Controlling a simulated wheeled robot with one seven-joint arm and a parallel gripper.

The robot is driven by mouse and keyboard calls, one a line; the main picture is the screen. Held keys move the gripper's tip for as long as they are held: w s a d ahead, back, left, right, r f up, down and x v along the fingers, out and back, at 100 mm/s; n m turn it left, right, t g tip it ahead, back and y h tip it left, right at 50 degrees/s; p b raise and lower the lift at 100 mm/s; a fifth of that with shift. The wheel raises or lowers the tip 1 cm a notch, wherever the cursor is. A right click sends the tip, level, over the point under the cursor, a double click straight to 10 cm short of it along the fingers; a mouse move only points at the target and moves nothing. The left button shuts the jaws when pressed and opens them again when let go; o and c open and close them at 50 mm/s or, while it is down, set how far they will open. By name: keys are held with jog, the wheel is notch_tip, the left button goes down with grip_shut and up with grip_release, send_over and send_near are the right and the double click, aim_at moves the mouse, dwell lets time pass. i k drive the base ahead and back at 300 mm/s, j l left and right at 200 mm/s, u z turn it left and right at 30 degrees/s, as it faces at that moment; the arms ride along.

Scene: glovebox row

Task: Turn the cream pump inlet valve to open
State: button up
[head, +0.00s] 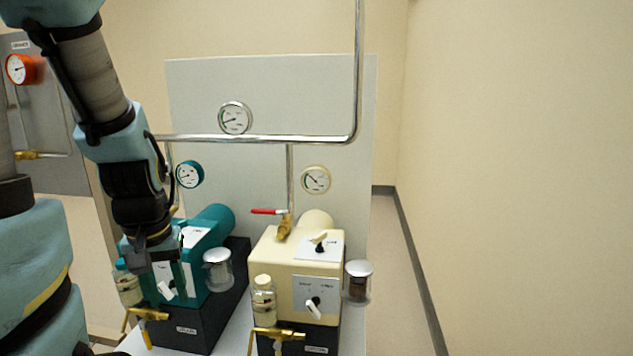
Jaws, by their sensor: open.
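The cream pump (275,258) stands right of the teal pump. On its top, a brass valve (284,230) sits at the foot of a vertical steel pipe (290,175). The valve's red lever (267,211) points left, about level and crosswise to that pipe. My gripper (162,277) points down with its jaws open, in front of the teal pump (212,262). It is left of and lower than the red lever in the picture, clear of it. It appears empty. My arm hides part of the teal pump, including where any top valve would be.
Glass jars with metal caps (358,269) (217,255) and clear bottles (263,284) stick out beside the pumps. Brass drain taps (278,333) project low in front. Gauges (316,180) and a steel pipe (250,138) line the grey panel. Floor at the right is clear.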

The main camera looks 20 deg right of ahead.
aim_at(284, 212)
jog(key=k+l+u, duration=0.1)
jog(key=l+u, duration=0.3)
jog(key=k+l+u, duration=0.1)
jog(key=l+u, duration=0.25)
jog(key=j, duration=0.1)
